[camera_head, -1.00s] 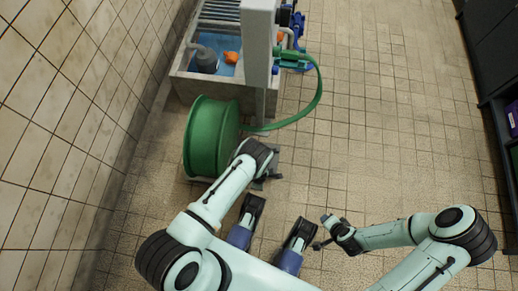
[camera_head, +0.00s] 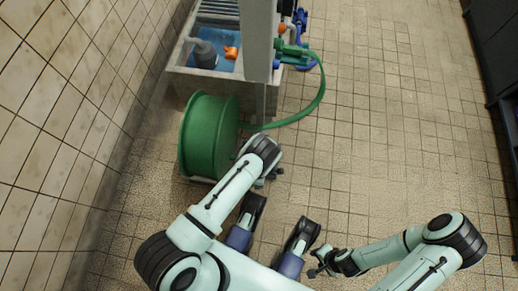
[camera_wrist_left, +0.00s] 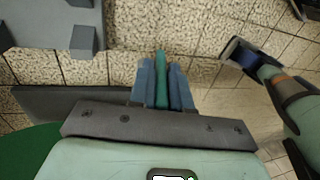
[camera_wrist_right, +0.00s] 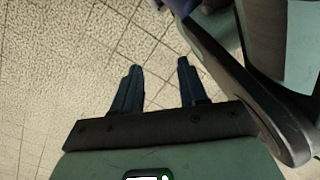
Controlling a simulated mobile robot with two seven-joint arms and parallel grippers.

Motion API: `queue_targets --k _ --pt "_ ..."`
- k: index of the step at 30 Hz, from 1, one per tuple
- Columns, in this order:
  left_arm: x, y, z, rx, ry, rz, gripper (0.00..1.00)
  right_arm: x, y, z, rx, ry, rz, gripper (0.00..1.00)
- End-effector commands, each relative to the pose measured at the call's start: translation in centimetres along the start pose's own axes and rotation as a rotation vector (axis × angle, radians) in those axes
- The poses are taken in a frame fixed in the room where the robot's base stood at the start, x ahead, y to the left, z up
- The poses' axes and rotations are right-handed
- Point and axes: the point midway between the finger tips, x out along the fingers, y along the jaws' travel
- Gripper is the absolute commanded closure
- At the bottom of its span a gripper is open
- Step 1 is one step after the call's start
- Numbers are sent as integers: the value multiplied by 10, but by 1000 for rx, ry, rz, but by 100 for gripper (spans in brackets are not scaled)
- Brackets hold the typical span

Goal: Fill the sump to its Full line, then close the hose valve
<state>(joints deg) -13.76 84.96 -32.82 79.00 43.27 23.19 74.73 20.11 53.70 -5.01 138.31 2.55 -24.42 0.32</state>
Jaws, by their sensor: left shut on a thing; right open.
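The sump (camera_head: 183,84) is a grey concrete tank at the top of the head view, with blue water, a grey pump (camera_head: 205,54) and an orange float (camera_head: 231,52) in it. I cannot make out the Full line. A green hose (camera_head: 318,92) curves from the green reel (camera_head: 205,137) to green fittings (camera_head: 290,50) beside the tank. My left gripper (camera_head: 274,174) is beside the reel. In the left wrist view its blue fingers are shut on a slim green piece (camera_wrist_left: 161,78); I cannot tell which part this is. My right gripper (camera_wrist_right: 160,70) is open and empty, low over the floor.
A grey post (camera_head: 257,40) stands in front of the sump and hides part of it. A tiled wall (camera_head: 60,110) runs along the left. Dark shelving (camera_head: 495,60) stands at the right edge. The tiled floor (camera_head: 400,120) between is clear.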

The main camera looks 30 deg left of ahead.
Motion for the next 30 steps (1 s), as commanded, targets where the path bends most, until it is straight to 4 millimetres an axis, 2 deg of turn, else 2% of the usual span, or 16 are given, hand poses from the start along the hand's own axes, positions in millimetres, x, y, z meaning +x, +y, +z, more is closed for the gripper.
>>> queue_targets --k 6,15,30 --pt "1 4 -1 2 2 -133 100 8 10 12 15 -48 20 57" --pt "1 5 -1 1 1 -298 100 8 10 13 15 -50 21 57" --pt "1 6 -1 0 1 -410 100 8 10 13 14 -48 20 57"
